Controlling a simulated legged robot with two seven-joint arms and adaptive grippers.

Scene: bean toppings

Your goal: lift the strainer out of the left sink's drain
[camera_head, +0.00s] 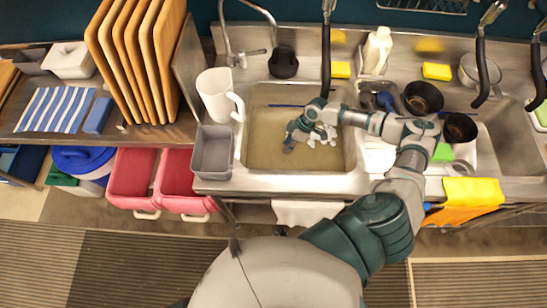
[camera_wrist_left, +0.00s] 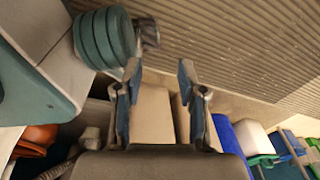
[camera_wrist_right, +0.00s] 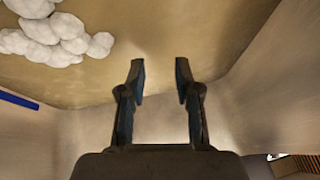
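The left sink (camera_head: 248,160) holds murky brown water, which fills much of the right wrist view (camera_wrist_right: 200,40). White foam clumps (camera_head: 322,136) lie on the water and also show in the right wrist view (camera_wrist_right: 60,38). I cannot make out the strainer or the drain; the cloudy water or my right arm may cover them. My right gripper (camera_head: 290,140) is over the sink, left of the foam. In the right wrist view its fingers (camera_wrist_right: 160,72) are apart with nothing between them. My left gripper (camera_wrist_left: 158,74) is open and empty, outside the head view.
A white pitcher (camera_head: 213,95) and a grey bin (camera_head: 212,152) stand left of the sink. A thin blue bar (camera_wrist_right: 18,100) lies along the sink's side. Dark bowls (camera_head: 422,97) and a yellow cloth (camera_head: 472,191) are at the right. Faucets hang over the back.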

